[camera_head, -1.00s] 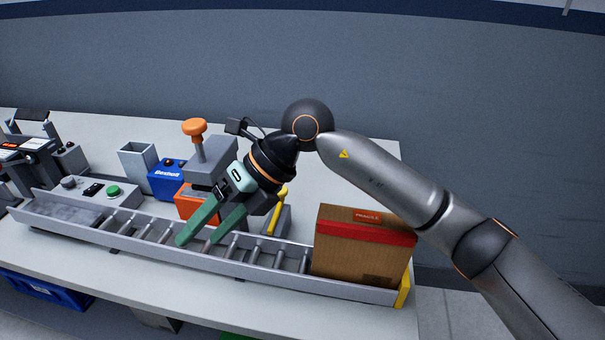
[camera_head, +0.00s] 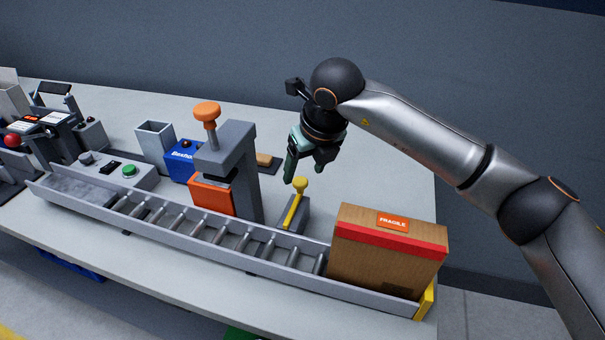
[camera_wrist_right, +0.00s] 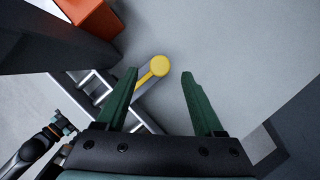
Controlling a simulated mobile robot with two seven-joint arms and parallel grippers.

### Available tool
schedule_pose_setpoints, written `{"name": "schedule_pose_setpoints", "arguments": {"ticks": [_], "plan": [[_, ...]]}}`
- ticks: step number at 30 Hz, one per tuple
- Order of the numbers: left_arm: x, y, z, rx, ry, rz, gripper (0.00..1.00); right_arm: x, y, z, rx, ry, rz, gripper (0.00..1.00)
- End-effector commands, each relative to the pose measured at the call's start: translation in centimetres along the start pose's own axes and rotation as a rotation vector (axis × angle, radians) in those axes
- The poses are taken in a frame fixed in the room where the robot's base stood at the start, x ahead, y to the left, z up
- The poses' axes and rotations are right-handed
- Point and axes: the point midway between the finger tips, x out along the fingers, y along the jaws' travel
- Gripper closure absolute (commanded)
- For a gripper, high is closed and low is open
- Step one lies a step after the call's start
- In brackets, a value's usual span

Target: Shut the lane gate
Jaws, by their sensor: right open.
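The lane gate appears to be the yellow arm with a round knob (camera_head: 298,190), mounted on a grey block behind the roller lane (camera_head: 205,226). The arm slants, knob end up. My right gripper (camera_head: 303,174) is open, above and slightly behind the knob, fingers pointing down. In the right wrist view the yellow knob (camera_wrist_right: 159,66) shows between the two green fingertips (camera_wrist_right: 160,75); I cannot tell whether they touch it. What seems to be part of my left arm (camera_wrist_right: 45,140) shows at the lower left there; its fingers cannot be made out.
A cardboard box (camera_head: 386,255) with a red band sits at the lane's right end, by a yellow end piece (camera_head: 426,299). A grey press (camera_head: 235,165) with an orange knob stands left of the gate. The tabletop (camera_head: 345,185) behind the gate is mostly clear.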

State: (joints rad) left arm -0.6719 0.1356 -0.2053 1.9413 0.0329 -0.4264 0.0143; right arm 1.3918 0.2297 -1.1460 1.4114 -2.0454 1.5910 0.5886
Motion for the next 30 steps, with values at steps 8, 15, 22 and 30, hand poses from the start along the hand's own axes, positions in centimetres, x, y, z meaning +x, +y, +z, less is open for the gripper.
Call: {"name": "schedule_pose_setpoints", "arguments": {"ticks": [8, 15, 22, 30], "plan": [[-0.1, -0.4, 0.1, 0.000, -0.004, -0.009, 0.00, 3.0, 0.1, 0.0, 0.000, 0.001, 0.002, 0.31], [0.0, -0.5, 0.2, 0.000, -0.006, -0.010, 0.00, 3.3, 0.0, 0.0, -0.001, 0.000, 0.001, 0.31], [0.0, -0.5, 0.0, 0.000, -0.003, -0.010, 0.00, 3.2, 0.0, 0.0, -0.001, 0.000, 0.001, 0.47], [0.0, -0.3, -0.1, 0.000, 0.000, -0.007, 0.00, 3.2, 0.0, 0.0, -0.001, 0.000, 0.001, 0.78]]}}
